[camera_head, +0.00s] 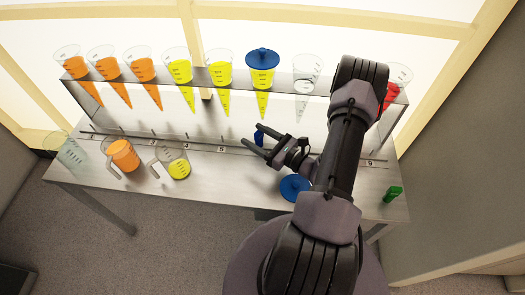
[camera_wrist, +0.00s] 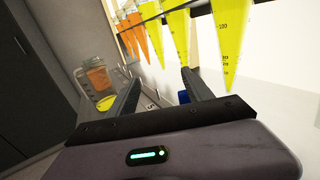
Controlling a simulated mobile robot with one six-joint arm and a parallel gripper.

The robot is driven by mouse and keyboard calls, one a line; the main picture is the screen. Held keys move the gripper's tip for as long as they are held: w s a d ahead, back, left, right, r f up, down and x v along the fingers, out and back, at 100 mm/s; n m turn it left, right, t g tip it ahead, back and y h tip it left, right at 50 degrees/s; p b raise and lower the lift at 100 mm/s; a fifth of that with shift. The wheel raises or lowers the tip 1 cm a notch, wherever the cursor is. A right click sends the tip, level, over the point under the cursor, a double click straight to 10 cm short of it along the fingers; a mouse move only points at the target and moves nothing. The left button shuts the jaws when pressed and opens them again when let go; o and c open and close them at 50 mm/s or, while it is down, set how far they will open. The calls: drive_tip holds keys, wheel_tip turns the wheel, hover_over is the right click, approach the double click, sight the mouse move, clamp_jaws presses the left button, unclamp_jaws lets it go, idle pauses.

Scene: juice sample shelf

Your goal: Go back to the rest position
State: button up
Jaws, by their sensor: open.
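My gripper (camera_head: 258,147) is open and empty above the table, in front of the shelf. Its two dark fingers (camera_wrist: 162,92) point forward in the wrist view, apart, with nothing between them. My arm stretches up from the lower right of the head view and hides part of the shelf's right side.
A shelf (camera_head: 225,75) holds cones of orange, yellow and red juice, one yellow cone with a blue lid (camera_head: 262,57), and a clear cone (camera_head: 307,72). On the table (camera_head: 220,180) stand jugs (camera_head: 123,155), a blue lid (camera_head: 295,187) and a green object (camera_head: 393,194).

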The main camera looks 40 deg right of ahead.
drive_tip(key=s+a+p, duration=0.2)
drive_tip(key=s+a, duration=0.3)
drive_tip(key=s, duration=0.3)
drive_tip(key=a+r+n+g+y, duration=0.9)
drive_tip(key=a+r+n+g, duration=0.6)
drive_tip(key=a+r+n, duration=0.3)
drive_tip(key=s+a+r+n+t+h, duration=0.3)
drive_tip(key=s+r+n+h, duration=0.4)
drive_tip(key=r+n+h, duration=0.3)
drive_tip(key=shift+a+r+n, duration=0.45)
drive_tip(key=shift+r+n, duration=0.35)
drive_tip(key=shift+r, duration=0.05)
